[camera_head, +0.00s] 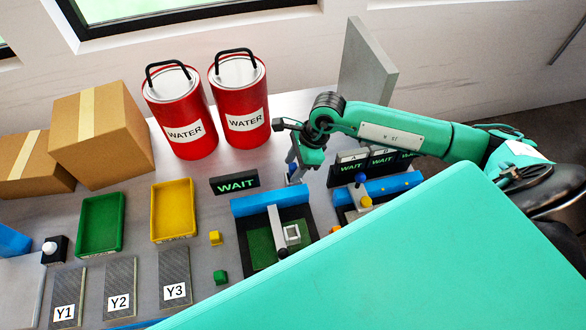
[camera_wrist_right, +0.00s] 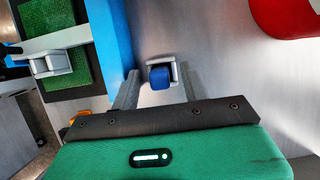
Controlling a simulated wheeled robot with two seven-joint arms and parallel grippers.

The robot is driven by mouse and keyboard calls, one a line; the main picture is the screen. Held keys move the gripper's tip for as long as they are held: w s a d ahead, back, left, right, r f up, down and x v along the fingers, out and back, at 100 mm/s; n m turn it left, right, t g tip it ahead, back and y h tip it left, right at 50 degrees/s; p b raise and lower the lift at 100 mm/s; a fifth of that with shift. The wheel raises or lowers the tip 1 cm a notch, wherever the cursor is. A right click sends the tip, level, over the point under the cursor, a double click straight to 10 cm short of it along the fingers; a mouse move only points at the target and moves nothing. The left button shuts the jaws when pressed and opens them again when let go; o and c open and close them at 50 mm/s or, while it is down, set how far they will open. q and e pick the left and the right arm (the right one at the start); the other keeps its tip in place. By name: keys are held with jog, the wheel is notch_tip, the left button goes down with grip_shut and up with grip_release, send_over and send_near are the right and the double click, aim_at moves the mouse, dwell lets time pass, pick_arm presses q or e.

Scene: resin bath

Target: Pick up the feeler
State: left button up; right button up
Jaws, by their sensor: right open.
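A small blue-topped piece (camera_wrist_right: 160,80) stands in a pale holder on the table; I take it to be the feeler, though its lower part is hidden. In the head view its blue part (camera_head: 293,170) shows small, close by the gripper. My right gripper (camera_head: 301,162) is above the table behind the blue bars of the stations. In the right wrist view the right gripper (camera_wrist_right: 157,74) is open, with one finger on each side of the blue piece. I cannot tell whether the fingers touch it. My left gripper is in neither view.
Two red WATER cans (camera_head: 184,125) stand behind, left of the gripper. A WAIT sign (camera_head: 235,183) and a station's blue bar (camera_head: 270,201) are close by. A grey upright panel (camera_head: 366,62) stands behind the arm. Green (camera_head: 101,224) and yellow (camera_head: 172,210) trays lie left.

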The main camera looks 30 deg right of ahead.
jog(key=shift+a+f, duration=0.2)
jog(key=shift+f, duration=0.3)
grip_shut()
jog(key=shift+r, duration=0.1)
